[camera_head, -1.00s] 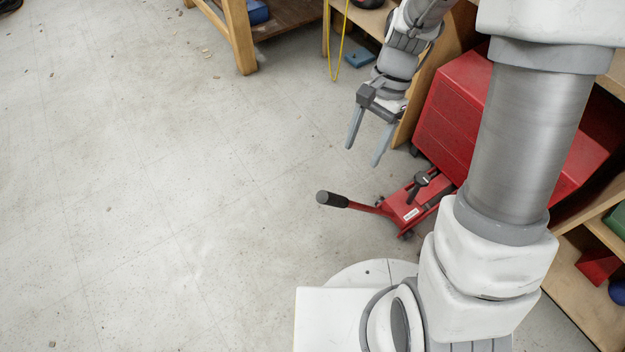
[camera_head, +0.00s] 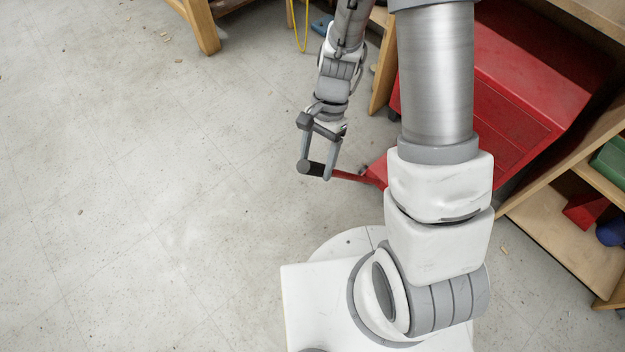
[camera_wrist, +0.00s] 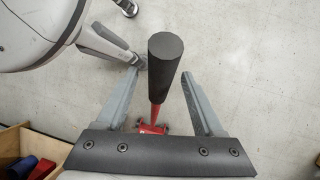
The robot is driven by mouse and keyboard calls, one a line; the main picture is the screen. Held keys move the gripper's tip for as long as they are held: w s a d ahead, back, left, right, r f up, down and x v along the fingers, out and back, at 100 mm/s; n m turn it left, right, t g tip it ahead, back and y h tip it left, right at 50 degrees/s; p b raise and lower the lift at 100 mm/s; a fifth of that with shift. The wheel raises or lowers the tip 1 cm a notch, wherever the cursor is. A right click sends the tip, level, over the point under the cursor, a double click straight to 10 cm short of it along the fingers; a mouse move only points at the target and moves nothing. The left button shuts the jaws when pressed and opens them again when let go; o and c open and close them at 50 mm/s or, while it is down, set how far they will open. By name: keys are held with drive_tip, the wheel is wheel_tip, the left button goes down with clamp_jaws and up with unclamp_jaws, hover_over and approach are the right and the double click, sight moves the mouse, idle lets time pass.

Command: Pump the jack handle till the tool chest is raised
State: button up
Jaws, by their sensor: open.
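The jack handle is a red bar with a black grip (camera_head: 311,168), and it sticks out to the left from the red jack (camera_head: 377,171) in the head view. My gripper (camera_head: 317,172) is open, with its fingers pointing down on either side of the black grip. In the wrist view the black grip (camera_wrist: 166,62) stands between the two open fingers (camera_wrist: 160,88), with a gap on each side. The red jack (camera_wrist: 152,128) shows below it there. The red tool chest (camera_head: 500,100) is at the right, partly behind my arm. Most of the jack is hidden by my arm.
A wooden shelf (camera_head: 545,228) with red, green and blue items stands at the right. A wooden bench leg (camera_head: 203,28) and a hanging yellow cord (camera_head: 300,30) are at the top.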

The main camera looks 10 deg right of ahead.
drive_tip(key=b+x, duration=0.1)
drive_tip(key=x, duration=0.4)
clamp_jaws()
idle(0.3)
drive_tip(key=shift+r, duration=0.1)
idle(0.9)
